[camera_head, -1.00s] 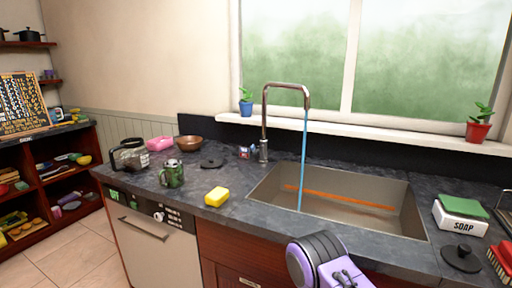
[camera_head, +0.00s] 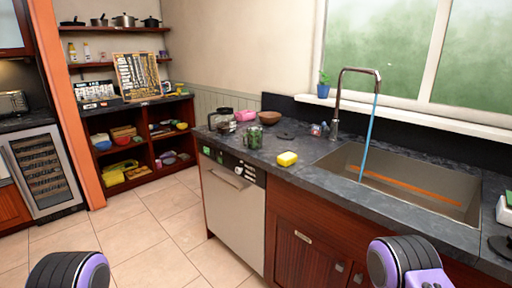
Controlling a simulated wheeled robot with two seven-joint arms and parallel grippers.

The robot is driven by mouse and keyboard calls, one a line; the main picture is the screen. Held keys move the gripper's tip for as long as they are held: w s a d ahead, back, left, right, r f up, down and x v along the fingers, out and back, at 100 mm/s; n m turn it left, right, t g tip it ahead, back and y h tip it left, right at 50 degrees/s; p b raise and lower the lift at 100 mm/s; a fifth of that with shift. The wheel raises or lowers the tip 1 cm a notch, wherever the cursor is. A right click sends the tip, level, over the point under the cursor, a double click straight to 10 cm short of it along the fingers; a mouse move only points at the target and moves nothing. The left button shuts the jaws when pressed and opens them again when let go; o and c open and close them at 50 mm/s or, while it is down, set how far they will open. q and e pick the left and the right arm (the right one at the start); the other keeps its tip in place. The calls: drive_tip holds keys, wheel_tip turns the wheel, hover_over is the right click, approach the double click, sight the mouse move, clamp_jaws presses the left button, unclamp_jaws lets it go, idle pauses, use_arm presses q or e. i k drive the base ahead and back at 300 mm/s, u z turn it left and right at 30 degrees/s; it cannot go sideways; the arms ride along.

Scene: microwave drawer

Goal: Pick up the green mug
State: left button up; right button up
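The green mug (camera_head: 254,136) stands on the dark stone counter (camera_head: 310,160), left of the sink and behind the counter's front edge. Purple and black parts of my arms show at the bottom edge, one at lower left and one at lower right. Neither arm reaches the counter top near the mug. The fingers of both grippers are outside the view. Nothing covers the mug.
A yellow sponge (camera_head: 287,158) lies right of the mug. A glass coffee pot (camera_head: 222,121), a pink item (camera_head: 245,115) and a brown bowl (camera_head: 269,117) stand behind it. Water runs into the sink (camera_head: 410,188). A dishwasher (camera_head: 232,210) is below. Tiled floor (camera_head: 150,225) is clear at left.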

sight(254, 134)
drive_tip(key=u, duration=0.35)
drive_tip(key=i, duration=1.1)
drive_tip(key=u, duration=0.25)
